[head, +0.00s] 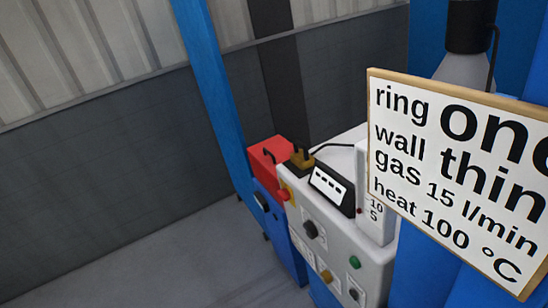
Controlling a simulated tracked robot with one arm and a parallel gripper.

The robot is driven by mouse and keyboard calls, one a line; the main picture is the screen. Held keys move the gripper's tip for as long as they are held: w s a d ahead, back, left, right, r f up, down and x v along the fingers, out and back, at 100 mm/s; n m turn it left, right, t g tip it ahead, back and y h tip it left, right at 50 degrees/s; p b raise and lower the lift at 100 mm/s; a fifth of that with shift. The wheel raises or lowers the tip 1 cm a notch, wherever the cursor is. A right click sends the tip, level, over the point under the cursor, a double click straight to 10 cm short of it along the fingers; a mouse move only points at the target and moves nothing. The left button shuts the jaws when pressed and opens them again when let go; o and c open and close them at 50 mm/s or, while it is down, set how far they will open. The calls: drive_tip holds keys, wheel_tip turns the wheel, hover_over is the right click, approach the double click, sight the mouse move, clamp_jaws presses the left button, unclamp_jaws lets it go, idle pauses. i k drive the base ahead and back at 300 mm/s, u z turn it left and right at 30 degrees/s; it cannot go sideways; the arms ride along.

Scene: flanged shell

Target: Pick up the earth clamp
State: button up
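A small brass-yellow piece (302,157), which looks like the earth clamp, sits on top of a light grey machine (335,245) near its back left corner. A thin black cable runs from it to the right. The piece is small and dark at its base, so its jaws cannot be made out. My gripper is not in the picture, and nothing shows being held.
A red box (268,150) stands just left of the brass piece. A black box with a white label (332,187) lies to its right. A large lettered sign (460,180) blocks the right side. A blue post (218,100) rises behind. Open floor (150,260) lies left.

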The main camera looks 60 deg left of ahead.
sight(300, 159)
drive_tip(key=u, duration=1.35)
drive_tip(key=i, duration=1.45)
